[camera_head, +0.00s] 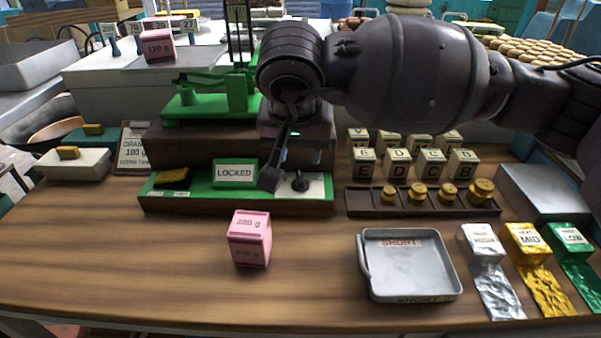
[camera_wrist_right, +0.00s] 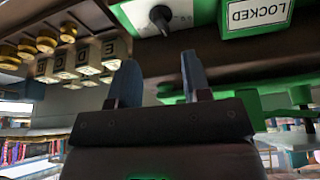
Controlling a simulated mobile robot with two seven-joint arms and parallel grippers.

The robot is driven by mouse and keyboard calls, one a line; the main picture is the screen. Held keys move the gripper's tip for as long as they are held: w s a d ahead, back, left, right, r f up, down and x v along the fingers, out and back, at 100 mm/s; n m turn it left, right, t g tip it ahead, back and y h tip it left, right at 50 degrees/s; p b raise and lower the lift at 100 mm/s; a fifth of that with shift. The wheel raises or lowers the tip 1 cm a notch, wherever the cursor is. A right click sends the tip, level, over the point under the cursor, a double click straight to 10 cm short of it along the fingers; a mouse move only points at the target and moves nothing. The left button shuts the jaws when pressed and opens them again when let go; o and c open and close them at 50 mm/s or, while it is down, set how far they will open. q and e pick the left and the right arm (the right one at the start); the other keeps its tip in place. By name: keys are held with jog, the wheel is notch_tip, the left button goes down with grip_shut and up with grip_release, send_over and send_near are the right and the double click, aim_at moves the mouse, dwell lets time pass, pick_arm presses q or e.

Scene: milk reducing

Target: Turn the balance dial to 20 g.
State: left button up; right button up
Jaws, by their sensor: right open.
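The balance dial is a black knob (camera_head: 300,182) on a white plate at the right end of a green-topped base (camera_head: 215,193). It also shows in the right wrist view (camera_wrist_right: 160,17). The plate's markings are too small to read. My right gripper (camera_head: 289,172) is open at the dial, reaching down from above. In the right wrist view its two fingers (camera_wrist_right: 161,78) are apart, with the knob just beyond their tips and nothing between them. A sign reading LOCKED (camera_head: 235,173) stands left of the dial. The green balance (camera_head: 212,100) is behind, partly hidden by my arm. My left gripper is not in view.
A pink block (camera_head: 249,240) and a grey tray marked SHORT (camera_head: 410,268) are in front. Brass weights (camera_head: 450,193) and lettered blocks (camera_head: 396,163) stand right of the dial. Foil packs (camera_head: 527,240) lie at the right. The table's front left is clear.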

aim_at(301, 176)
jog(key=b+x, duration=0.1)
jog(key=x, duration=0.7)
grip_shut()
